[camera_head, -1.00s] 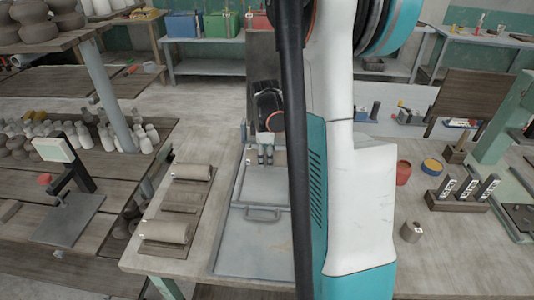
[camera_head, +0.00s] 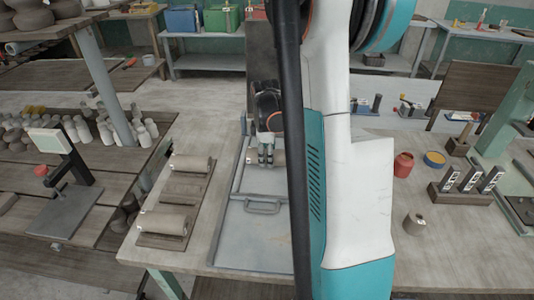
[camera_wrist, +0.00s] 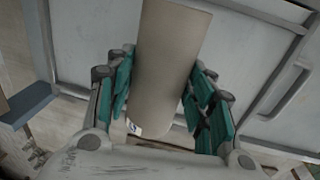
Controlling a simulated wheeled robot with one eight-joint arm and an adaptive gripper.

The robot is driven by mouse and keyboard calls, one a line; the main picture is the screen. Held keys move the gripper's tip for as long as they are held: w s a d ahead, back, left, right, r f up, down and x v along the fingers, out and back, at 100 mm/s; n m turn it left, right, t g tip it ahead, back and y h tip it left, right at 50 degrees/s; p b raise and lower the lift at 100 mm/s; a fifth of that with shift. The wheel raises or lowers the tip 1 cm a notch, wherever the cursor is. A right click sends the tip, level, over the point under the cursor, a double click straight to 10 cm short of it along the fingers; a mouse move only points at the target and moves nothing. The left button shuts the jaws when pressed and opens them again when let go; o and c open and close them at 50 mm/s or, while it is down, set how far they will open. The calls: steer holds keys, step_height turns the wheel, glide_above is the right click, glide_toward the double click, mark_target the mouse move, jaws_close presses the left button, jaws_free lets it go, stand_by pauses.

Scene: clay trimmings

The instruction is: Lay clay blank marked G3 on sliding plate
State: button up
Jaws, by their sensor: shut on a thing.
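A grey-brown clay cylinder, the blank (camera_wrist: 170,62), is held between the teal finger pads of my gripper (camera_wrist: 162,98) in the wrist view. A small white label with a dark mark shows at its near end; I cannot read it. In the head view my gripper (camera_head: 266,160) is over the far part of the sliding plate (camera_head: 240,238), and the blank's end (camera_head: 279,158) shows beside it. The grey plate has a bar handle (camera_head: 263,205) and also shows under the blank in the wrist view (camera_wrist: 95,38). I cannot tell whether the blank touches it.
Left of the plate, a wooden rack (camera_head: 185,187) carries a clay blank at each end; its middle is empty. At right are a small clay piece (camera_head: 414,224), a red jar (camera_head: 403,165) and a block with tagged upright pieces (camera_head: 458,190). My arm hides the plate's right side.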

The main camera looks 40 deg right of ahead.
steer(key=shift+f+b, duration=0.4)
steer(key=shift+f, duration=0.05)
stand_by(0.4)
steer(key=o, duration=1.6)
step_height(320, 180, up, 12)
steer(key=s+a, duration=0.1)
steer(key=shift+a, duration=0.15)
